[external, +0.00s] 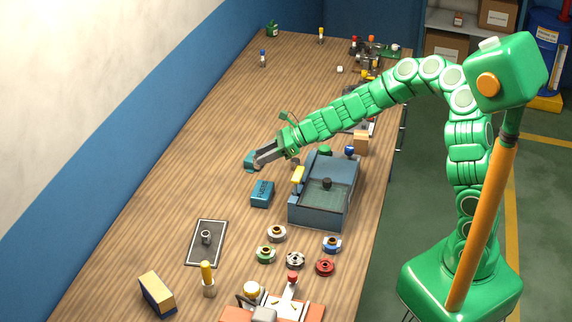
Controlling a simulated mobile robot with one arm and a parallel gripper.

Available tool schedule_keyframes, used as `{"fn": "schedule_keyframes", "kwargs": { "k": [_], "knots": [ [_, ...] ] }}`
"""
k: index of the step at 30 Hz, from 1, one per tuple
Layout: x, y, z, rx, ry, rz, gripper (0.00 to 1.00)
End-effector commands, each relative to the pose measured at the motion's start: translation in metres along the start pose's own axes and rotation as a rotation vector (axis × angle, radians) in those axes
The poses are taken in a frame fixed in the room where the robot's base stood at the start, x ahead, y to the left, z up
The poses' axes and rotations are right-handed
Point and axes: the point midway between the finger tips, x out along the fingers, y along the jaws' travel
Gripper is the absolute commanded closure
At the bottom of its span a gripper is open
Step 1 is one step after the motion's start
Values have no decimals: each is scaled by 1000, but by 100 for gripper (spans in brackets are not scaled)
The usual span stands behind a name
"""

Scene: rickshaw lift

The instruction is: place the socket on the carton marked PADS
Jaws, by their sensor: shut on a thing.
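My gripper (259,161) is at the end of the green arm, over the middle of the wooden bench. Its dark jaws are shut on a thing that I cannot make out. A teal block-like thing (249,157) shows right at the jaw tips; I cannot tell whether it is held or stands under them. A teal carton (262,193) with dark lettering stands just nearer than the gripper; I cannot read the word surely. A small grey hollow cylinder (206,237), which looks like a socket, stands on a dark, light-edged mat (195,255). I cannot make out the marking PADS.
A blue-grey open box (318,219) stands right of the teal carton, with a yellow-topped thing (298,179) at its edge. Several coloured ring-like parts (295,260) lie in front. A yellow-handled tool (208,280) and a yellow-and-blue block (157,295) are near left. The bench's far left is mostly clear.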

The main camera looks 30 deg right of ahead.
Motion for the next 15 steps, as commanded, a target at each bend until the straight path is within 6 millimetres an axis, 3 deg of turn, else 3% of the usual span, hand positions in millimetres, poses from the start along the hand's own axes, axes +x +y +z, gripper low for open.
{"fn": "schedule_keyframes", "kwargs": {
  "k": [9,15],
  "knots": [
    [-7,3,0,0,0,-3,94],
    [-21,-8,-1,5,1,-15,94]
  ]
}}
